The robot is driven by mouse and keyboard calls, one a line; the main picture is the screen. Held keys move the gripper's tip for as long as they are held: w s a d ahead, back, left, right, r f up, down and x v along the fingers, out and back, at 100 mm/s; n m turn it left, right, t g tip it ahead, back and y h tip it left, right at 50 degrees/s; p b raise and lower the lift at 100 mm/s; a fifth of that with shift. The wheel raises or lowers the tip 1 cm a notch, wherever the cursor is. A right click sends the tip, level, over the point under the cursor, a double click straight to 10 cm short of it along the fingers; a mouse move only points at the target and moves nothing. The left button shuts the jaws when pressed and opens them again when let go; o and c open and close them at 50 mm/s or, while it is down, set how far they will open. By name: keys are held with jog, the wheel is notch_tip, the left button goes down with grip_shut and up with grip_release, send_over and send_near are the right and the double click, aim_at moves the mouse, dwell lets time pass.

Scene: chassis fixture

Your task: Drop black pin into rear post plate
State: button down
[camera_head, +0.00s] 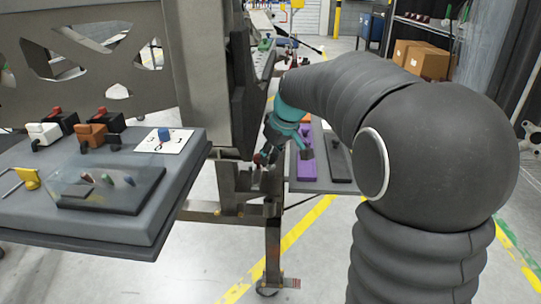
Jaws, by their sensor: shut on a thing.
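My gripper (284,158) is at the end of my dark arm, below its teal wrist, low beside the big grey metal chassis (205,75). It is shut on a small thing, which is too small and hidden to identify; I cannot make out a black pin. Metal brackets of the fixture (228,190) stand just below and left of the gripper. I cannot tell which part is the rear post plate, or whether the gripper touches the metal.
On the left, a grey table (40,215) bears a dark tray (115,198) with several coloured pins, a white card (163,140) and several small blocks. A dark board (318,172) with a purple part (303,166) lies behind my gripper. Cardboard boxes (425,62) stand far right.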

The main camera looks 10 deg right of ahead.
jog(key=shift+f+b, duration=1.15)
jog(key=shift+f, duration=0.45)
jog(key=c, duration=0.8)
grip_release()
jog(key=shift+c, duration=0.6)
jog(key=shift+r, duration=0.1)
jog(key=shift+r+p, duration=2.65)
jog(key=shift+r, duration=0.9)
